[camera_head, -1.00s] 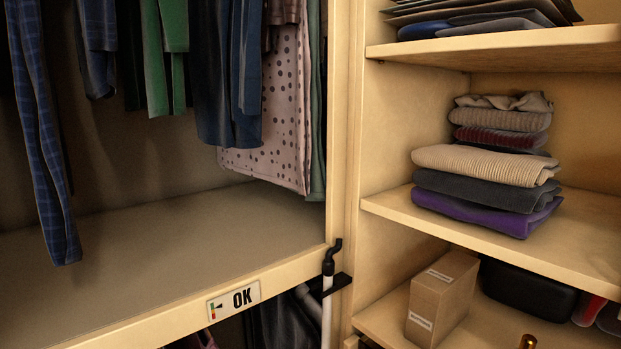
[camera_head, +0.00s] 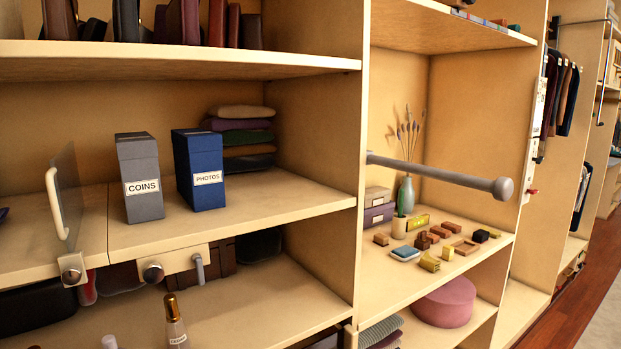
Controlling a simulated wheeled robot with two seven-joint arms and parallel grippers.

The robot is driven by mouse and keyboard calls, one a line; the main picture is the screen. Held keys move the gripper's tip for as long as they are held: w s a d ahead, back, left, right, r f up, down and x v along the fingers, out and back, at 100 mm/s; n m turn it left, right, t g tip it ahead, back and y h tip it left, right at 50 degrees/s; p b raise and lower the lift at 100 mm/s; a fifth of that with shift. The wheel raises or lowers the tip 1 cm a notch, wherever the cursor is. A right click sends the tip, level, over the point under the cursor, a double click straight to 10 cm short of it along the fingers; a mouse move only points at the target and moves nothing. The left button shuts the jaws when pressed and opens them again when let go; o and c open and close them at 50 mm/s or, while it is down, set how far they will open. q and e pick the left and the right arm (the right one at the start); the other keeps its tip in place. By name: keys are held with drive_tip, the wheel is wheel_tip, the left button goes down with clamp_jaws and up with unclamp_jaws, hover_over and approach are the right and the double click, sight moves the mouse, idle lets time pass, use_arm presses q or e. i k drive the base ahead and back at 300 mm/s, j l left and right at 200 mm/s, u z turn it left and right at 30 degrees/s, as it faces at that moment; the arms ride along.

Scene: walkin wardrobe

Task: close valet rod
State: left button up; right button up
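The valet rod (camera_head: 440,172) is a grey metal bar with a round knob (camera_head: 502,188) at its free end. It sticks out from the front edge of the upright panel between the two shelf bays, toward the right of the head view. Nothing hangs on it. Neither of my grippers shows in the head view.
Shelves left of the panel hold a grey COINS box (camera_head: 140,178), a blue PHOTOS box (camera_head: 198,170) and folded clothes. The right bay holds a vase (camera_head: 405,193), small wooden pieces and a pink round box (camera_head: 444,302). Open floor (camera_head: 575,315) lies at the lower right.

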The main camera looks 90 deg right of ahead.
sight(502, 189)
drive_tip(key=z, duration=0.95)
drive_tip(key=k+z, duration=0.1)
drive_tip(key=z, duration=0.8)
drive_tip(key=l+z, duration=0.1)
drive_tip(key=z, duration=0.85)
drive_tip(key=l+z, duration=0.1)
drive_tip(key=z, duration=0.85)
drive_tip(key=k+l, duration=0.05)
drive_tip(key=l, duration=0.05)
